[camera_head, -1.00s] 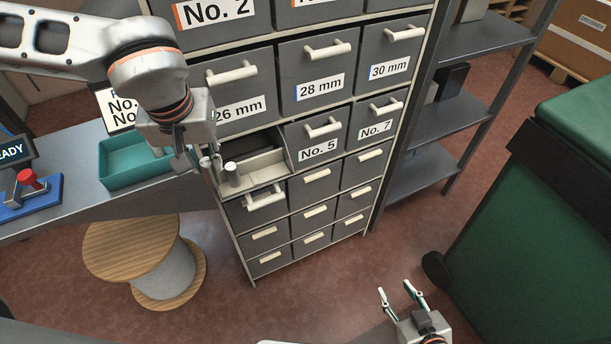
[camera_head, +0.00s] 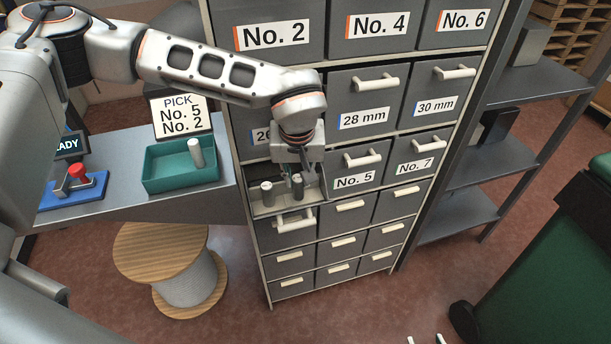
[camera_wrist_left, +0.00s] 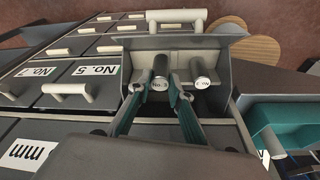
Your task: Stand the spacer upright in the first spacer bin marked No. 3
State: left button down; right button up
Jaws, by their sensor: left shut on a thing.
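My left gripper (camera_head: 298,186) is inside the pulled-out drawer (camera_head: 287,207) below the 26 mm one. It is shut on a dark, upright spacer (camera_wrist_left: 160,68); the small print on its top looks like "No. 3" but is blurred. I cannot tell whether its base touches the drawer floor. Another grey spacer (camera_head: 267,193) stands upright beside it, apart from the fingers; it also shows with a pale marked top in the left wrist view (camera_wrist_left: 203,80). The drawer's front label is hidden. A third spacer (camera_head: 195,152) stands in the teal tray. My right gripper (camera_head: 425,340) barely shows, fingertips apart.
The teal tray (camera_head: 158,183) sits on the grey bench, with a PICK sign (camera_head: 180,116) reading No. 5, No. 2 behind it. A wooden spool (camera_head: 160,251) stands below. Closed drawers No. 5 (camera_head: 353,181) and No. 7 adjoin on the right.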

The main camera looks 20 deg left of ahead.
aim_at(306, 197)
pick_arm(q)
jog(key=w+f, duration=0.1)
jog(key=w+d+f, duration=0.1)
jog(key=shift+w+f, duration=0.1)
jog(key=shift+w, duration=0.3)
jog(key=shift+f, duration=0.1)
jog(key=c, duration=1.8)
grip_release()
jog(key=shift+c, duration=0.2)
